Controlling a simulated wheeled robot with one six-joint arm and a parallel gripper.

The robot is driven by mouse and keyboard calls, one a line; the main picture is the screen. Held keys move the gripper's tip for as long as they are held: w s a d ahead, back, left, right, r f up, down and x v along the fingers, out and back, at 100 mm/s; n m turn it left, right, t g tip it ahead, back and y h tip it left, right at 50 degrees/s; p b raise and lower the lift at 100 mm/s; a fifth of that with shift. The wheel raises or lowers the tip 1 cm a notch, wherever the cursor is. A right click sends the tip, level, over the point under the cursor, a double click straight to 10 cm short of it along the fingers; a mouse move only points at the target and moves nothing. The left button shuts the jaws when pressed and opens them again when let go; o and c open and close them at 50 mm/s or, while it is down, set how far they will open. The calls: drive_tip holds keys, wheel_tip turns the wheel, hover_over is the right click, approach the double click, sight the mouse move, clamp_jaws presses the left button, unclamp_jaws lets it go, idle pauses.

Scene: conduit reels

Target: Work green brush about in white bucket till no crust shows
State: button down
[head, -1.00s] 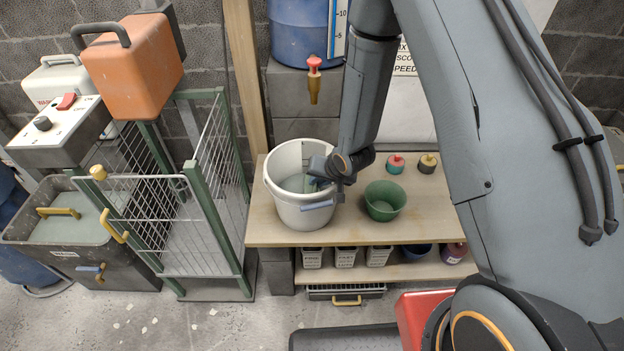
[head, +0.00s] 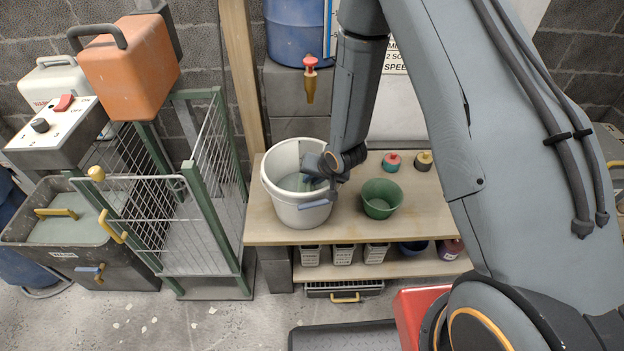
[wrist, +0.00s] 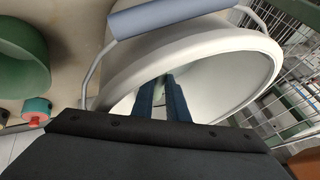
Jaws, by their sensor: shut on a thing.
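The white bucket (head: 288,208) stands upright on the left part of the wooden bench, with its wire handle and blue-grey grip hanging at the front right. In the wrist view its rim (wrist: 235,47) curves around my fingers. My gripper (head: 318,178) reaches down over the bucket's right rim. In the wrist view the two dark blue fingers (wrist: 161,98) point into the bucket, close together. They are shut on the green brush, which is mostly hidden by the gripper and bucket. Grey-green material (head: 291,183) shows inside the bucket; I cannot tell how much crust is there.
A green bowl (head: 381,205) stands just right of the bucket. Small red-topped (head: 391,162) and yellow-topped (head: 424,161) pots sit behind it. A red tap (head: 310,75) hangs above the bench back. A wire-mesh gate (head: 145,225) stands left of the bench (head: 345,233).

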wheel_tip(320, 180, up, 22)
drive_tip(key=p, duration=0.8)
idle(1.4)
idle(0.5)
wheel_tip(320, 180, up, 5)
idle(0.5)
idle(0.5)
